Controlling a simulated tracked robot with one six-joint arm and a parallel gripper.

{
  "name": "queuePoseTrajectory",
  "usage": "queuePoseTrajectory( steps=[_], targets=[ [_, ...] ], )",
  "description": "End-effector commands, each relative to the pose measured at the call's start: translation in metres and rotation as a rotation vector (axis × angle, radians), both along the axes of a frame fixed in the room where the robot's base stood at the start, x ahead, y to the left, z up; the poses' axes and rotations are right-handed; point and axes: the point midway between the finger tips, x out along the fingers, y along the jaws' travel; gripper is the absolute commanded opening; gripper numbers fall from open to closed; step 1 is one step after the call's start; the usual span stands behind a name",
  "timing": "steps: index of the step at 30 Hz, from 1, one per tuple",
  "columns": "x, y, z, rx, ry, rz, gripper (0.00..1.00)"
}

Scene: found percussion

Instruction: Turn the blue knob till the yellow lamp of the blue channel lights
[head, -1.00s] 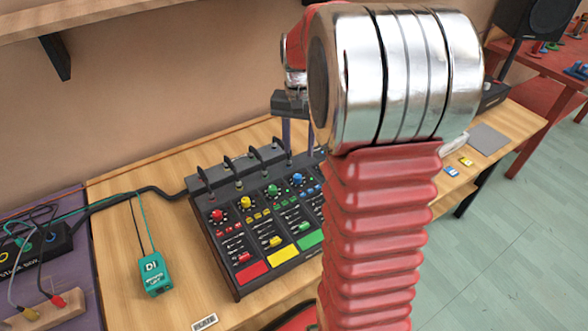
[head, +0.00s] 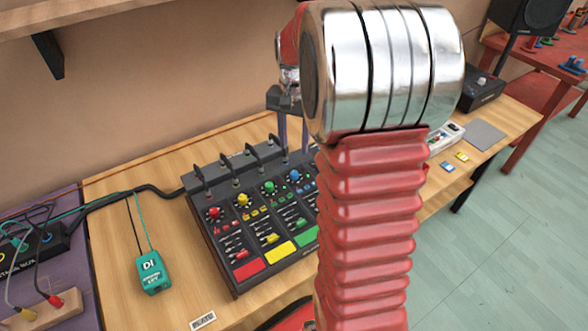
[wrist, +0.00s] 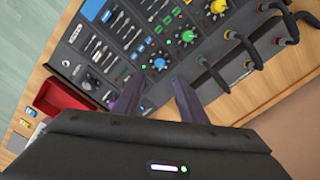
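The blue knob (head: 296,175) sits near the top of the mixer's blue channel, partly beside my arm in the head view. In the wrist view the blue knob (wrist: 159,64) lies just beyond my fingertips, near the gap between them. My gripper (wrist: 155,85) has its two dark fingers apart with nothing between them. In the head view my gripper (head: 293,130) points down over the back part of the mixer (head: 215,255). I cannot make out a lit yellow lamp on the blue channel. The channel's lower part is hidden behind my arm in the head view.
Green (wrist: 187,37) and yellow (wrist: 218,6) knobs stand beside the blue one. Black upright handles (wrist: 240,45) rise along the mixer's back edge. A red tray (wrist: 62,103) lies past the mixer's end. A teal DI box (head: 153,273) lies on the table to the left.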

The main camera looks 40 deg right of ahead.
Motion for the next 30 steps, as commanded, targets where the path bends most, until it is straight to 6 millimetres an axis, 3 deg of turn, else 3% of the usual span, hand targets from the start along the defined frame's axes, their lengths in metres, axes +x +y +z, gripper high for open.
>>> queuePoseTrajectory(
  steps=[18, 24, 30],
  targets=[
    [-0.001, 0.0, -0.095, 0.001, 0.003, 0.0, 0.38],
    [0.0, 0.0, -0.11, 0.0, 0.001, 0.0, 0.38],
    [0.0, 0.0, -0.112, 0.0, 0.0, 0.0, 0.38]
  ],
)
